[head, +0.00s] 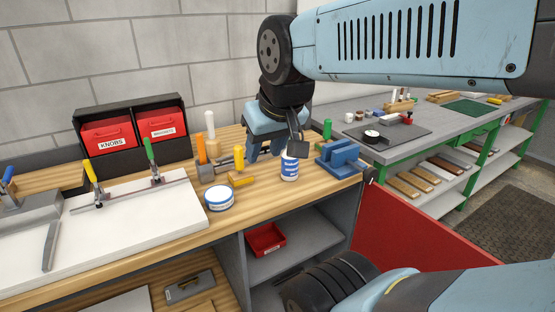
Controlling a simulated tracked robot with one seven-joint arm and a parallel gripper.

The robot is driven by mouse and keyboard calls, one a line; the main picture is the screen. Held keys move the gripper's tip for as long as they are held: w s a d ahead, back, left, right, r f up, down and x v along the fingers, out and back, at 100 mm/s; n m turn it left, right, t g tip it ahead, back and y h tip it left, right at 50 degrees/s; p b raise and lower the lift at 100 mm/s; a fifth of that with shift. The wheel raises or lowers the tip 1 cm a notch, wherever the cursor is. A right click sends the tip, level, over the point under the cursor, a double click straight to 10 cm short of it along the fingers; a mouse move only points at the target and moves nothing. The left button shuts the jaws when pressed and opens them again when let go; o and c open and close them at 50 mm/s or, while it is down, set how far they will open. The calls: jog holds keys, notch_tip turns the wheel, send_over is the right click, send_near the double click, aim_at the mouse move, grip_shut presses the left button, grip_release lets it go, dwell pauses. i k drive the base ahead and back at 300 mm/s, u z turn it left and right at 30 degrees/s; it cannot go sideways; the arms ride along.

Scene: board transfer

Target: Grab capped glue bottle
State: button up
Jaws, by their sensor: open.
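A white bottle with a blue label (289,170) stands upright near the front edge of the wooden bench; I take it for the glue bottle. Its top is partly hidden by my gripper, so I cannot see its cap clearly. My gripper (276,152) points down at the bottle's upper left. It is open, and nothing shows between its fingers. From this view I cannot tell whether a finger touches the bottle.
A blue vise-like block (339,160) is close on the right. Upright tools, including an orange-handled one (201,150), stand behind left. A red panel (410,228) is at front right.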

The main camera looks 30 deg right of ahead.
aim_at(290, 165)
jog(key=u, duration=0.7)
jog(key=i, duration=0.1)
jog(key=z, duration=2.8)
jog(key=k, duration=1.95)
jog(key=u, duration=0.25)
jog(key=i, duration=1)
jog(key=u, duration=0.15)
